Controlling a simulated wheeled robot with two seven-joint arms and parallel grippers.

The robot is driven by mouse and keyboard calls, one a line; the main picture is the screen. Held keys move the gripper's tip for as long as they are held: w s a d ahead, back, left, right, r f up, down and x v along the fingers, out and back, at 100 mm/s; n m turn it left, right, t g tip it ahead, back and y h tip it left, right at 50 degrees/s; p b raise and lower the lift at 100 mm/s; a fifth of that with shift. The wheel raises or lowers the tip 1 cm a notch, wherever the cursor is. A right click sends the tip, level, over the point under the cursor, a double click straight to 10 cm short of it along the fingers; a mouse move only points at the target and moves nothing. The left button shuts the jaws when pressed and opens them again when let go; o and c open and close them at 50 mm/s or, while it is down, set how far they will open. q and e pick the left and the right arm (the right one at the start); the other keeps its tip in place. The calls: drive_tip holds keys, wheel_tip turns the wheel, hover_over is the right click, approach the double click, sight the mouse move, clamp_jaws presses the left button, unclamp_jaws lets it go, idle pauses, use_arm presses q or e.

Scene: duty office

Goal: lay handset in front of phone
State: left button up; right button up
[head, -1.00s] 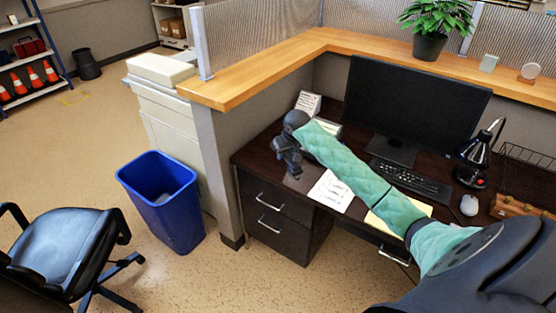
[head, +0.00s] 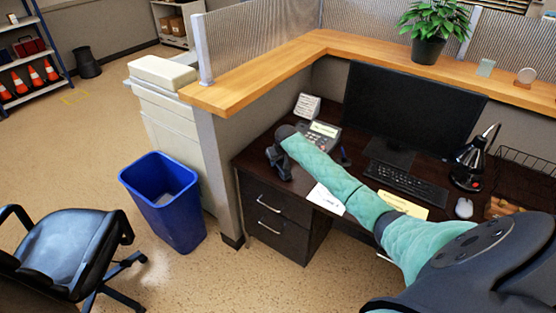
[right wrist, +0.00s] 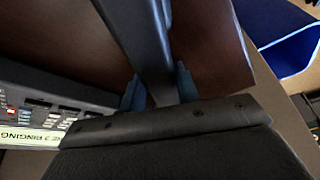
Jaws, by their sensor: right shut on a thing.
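The desk phone (head: 322,131) sits on the dark desk near its left end, with its display and keys visible. Part of its keypad and a label strip show at the left of the right wrist view (right wrist: 50,115). My right gripper (head: 279,165) is over the desk's left end, to the left of and nearer than the phone. In the right wrist view, its blue fingertips are shut on the dark handset (right wrist: 143,30), a long bar running up out of the picture. My left gripper is out of view.
A card stand (head: 307,106) is behind the phone. A blue bin (head: 165,200) stands on the floor to the left.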

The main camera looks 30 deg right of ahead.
drive_tip(key=shift+f, duration=0.1)
drive_tip(key=o, duration=1.1)
drive_tip(key=shift+f, duration=0.1)
